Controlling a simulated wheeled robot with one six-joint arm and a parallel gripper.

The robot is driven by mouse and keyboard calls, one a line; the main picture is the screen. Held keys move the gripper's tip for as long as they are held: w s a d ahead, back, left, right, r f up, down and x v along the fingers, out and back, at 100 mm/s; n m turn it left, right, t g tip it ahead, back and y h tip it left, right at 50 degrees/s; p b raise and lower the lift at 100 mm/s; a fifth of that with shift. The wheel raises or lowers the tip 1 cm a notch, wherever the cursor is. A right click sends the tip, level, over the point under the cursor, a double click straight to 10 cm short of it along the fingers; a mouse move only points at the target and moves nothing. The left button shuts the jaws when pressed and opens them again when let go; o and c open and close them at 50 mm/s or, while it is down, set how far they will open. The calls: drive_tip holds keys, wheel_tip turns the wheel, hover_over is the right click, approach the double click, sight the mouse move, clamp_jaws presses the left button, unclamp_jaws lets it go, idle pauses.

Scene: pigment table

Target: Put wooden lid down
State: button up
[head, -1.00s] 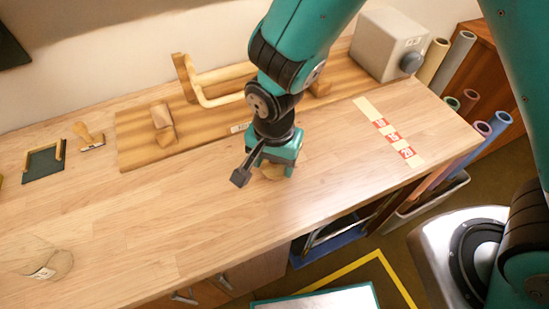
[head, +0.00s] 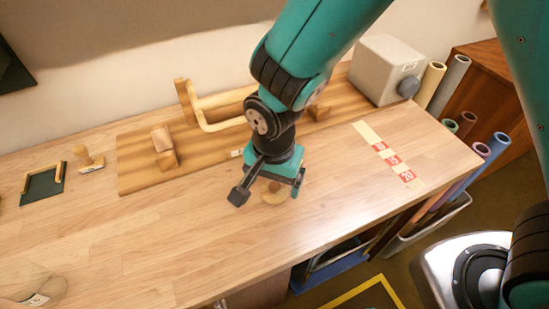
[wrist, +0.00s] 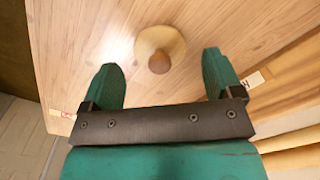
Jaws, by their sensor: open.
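The wooden lid (head: 274,194) is a small round pale disc with a knob, resting on the bench top under my gripper. In the wrist view the lid (wrist: 160,46) lies knob towards the camera, centred between the fingers and just beyond their tips. My gripper (wrist: 160,64) is open and empty, with clear space between each finger and the lid. In the head view my gripper (head: 277,182) points down above the lid and partly hides it.
A wooden board (head: 205,155) with a bent wooden handle lies behind. A grey box (head: 385,68) stands at the back right, beside a strip with red labels (head: 392,160). A glass vessel (head: 32,290) is at lower left. The bench's front middle is clear.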

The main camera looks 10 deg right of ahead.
sight(274, 185)
wheel_tip(274, 185, up, 10)
drive_tip(key=s+d+r+n+y, duration=0.4)
drive_tip(key=s+d+r+n, duration=0.5)
drive_tip(key=n, duration=0.4)
drive_tip(key=shift+s+d+r+b, duration=0.25)
drive_tip(key=shift+s+d+b, duration=0.2)
drive_tip(key=shift+s, duration=0.2)
drive_tip(key=shift+c, duration=0.2)
